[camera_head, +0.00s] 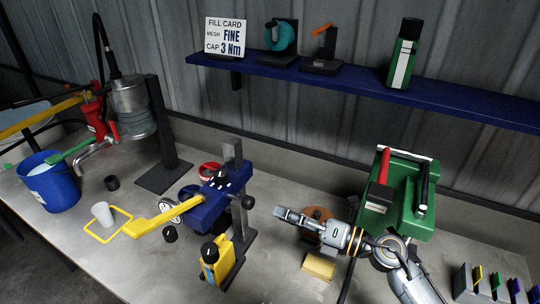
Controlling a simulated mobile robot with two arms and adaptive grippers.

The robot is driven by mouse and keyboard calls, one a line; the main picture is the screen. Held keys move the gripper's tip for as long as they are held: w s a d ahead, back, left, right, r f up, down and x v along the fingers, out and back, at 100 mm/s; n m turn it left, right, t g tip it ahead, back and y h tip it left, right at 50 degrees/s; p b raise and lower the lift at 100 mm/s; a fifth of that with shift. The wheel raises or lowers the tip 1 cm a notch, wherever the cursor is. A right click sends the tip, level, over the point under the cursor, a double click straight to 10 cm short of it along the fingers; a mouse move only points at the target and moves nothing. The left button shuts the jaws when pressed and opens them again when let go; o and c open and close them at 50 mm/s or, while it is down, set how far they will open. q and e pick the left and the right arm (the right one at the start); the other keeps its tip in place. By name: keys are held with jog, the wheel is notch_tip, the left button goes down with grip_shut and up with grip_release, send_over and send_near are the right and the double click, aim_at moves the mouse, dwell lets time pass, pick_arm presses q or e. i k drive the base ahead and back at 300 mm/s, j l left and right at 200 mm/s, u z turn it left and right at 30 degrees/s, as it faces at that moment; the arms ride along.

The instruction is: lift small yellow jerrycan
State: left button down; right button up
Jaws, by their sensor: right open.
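The small yellow jerrycan (224,262) stands on the grey bench at the lower middle of the head view. It has a black cap and a blue patch on its left side. It is close in front of a blue device with a long yellow lever. My right gripper (281,213) comes in from the lower right and points left. It is open and empty, up and to the right of the jerrycan, apart from it in the picture. My left gripper is not in view.
The blue device (207,208) on its grey post stands behind the jerrycan. A tan block (319,266) lies to the right. A green machine (407,205) stands at the right. A white cup (103,214) and blue bucket (50,185) are at the left. The front bench left of the jerrycan is clear.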

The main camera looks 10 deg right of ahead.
aim_at(216, 273)
jog(key=k+j, duration=0.15)
jog(key=k, duration=0.35)
jog(key=k+j, duration=0.15)
jog(key=k, duration=0.35)
jog(key=k+j, duration=0.15)
jog(key=k, duration=0.3)
